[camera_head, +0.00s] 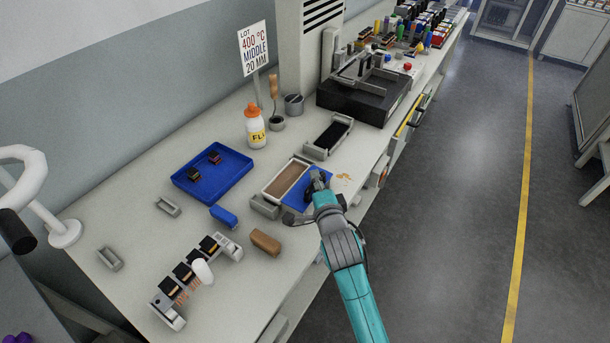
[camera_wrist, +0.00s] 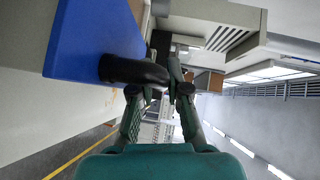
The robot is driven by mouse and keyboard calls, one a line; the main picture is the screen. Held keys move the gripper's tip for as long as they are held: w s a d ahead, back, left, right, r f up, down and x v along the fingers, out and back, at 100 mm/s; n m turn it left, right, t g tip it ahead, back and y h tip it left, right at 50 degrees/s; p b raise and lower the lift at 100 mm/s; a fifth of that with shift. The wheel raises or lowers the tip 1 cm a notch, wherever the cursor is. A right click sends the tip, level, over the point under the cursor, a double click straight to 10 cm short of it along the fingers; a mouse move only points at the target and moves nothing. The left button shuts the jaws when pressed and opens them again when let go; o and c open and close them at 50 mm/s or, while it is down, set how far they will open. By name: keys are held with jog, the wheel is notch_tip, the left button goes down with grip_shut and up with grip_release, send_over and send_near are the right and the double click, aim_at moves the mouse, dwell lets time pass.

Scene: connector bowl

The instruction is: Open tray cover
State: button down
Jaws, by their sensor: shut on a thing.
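The tray (camera_head: 270,192) is a light-rimmed box with a brown inside, near the front edge of the bench. Its flat blue cover (camera_head: 296,199) lies at its right side, leaving much of the brown inside showing. In the wrist view the blue cover (camera_wrist: 85,40) fills the upper left, with a black curved handle (camera_wrist: 130,70) on it. My gripper (camera_head: 318,182) is over the cover and hides part of it. In the wrist view my gripper (camera_wrist: 170,82) is shut on the end of the black handle.
A grey tray with a dark inside (camera_head: 343,123) and a black machine (camera_head: 350,103) are behind. The aisle floor is clear.

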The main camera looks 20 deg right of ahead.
jog(key=c, duration=1.4)
grip_release()
jog(key=shift+s, duration=0.1)
jog(key=v, duration=1.1)
jog(key=shift+s, duration=0.4)
jog(key=shift+s, duration=0.1)
